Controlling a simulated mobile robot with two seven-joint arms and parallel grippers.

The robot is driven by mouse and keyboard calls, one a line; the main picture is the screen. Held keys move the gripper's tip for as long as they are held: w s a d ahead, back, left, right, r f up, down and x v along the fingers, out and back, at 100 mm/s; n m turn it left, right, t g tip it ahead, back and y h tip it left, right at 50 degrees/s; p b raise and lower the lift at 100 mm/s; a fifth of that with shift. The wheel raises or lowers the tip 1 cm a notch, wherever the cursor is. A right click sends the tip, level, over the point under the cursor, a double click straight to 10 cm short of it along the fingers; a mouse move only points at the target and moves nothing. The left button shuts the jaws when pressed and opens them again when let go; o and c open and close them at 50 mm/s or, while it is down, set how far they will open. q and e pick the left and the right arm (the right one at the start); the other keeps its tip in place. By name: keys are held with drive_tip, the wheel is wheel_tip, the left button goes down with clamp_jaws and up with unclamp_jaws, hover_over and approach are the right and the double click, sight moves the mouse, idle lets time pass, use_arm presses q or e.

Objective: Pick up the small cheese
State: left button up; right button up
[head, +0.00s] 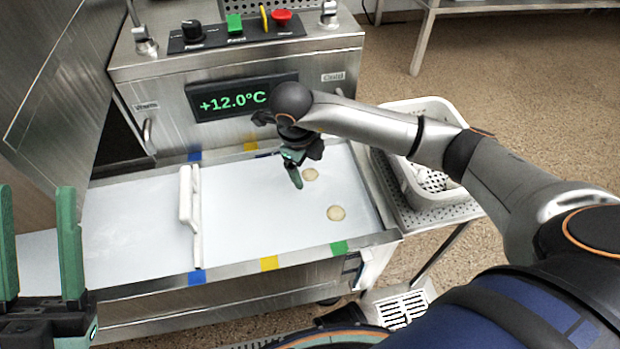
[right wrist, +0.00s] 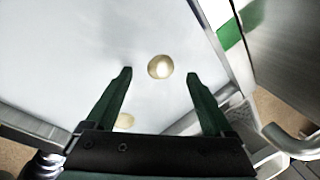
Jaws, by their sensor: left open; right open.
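Two small round pale-yellow cheeses lie on the white surface of the machine. One cheese (head: 336,213) is nearer the green-marked edge; it also shows in the right wrist view (right wrist: 160,66), between the fingertips in the picture. The other cheese (head: 310,174) lies farther back; in the right wrist view (right wrist: 125,121) it is partly hidden by my gripper. They look nearly alike in size. My right gripper (head: 296,178) is open and empty, pointing down beside the farther cheese. Its height above the surface is hard to tell. My left gripper (head: 36,190) is open and empty at the far left.
A white divider bar (head: 187,205) crosses the white surface (head: 245,215). The metal rim (head: 228,271) carries colored marks. A control panel with a temperature display (head: 242,97) stands behind. A white perforated basket (head: 408,168) sits on a perforated shelf at the right.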

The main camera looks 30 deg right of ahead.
sight(310, 174)
drive_tip(key=b+x, duration=0.1)
drive_tip(key=x, duration=0.3)
drive_tip(key=shift+a, duration=0.1)
drive_tip(key=shift+r, duration=0.1)
clamp_jaws()
idle(0.4)
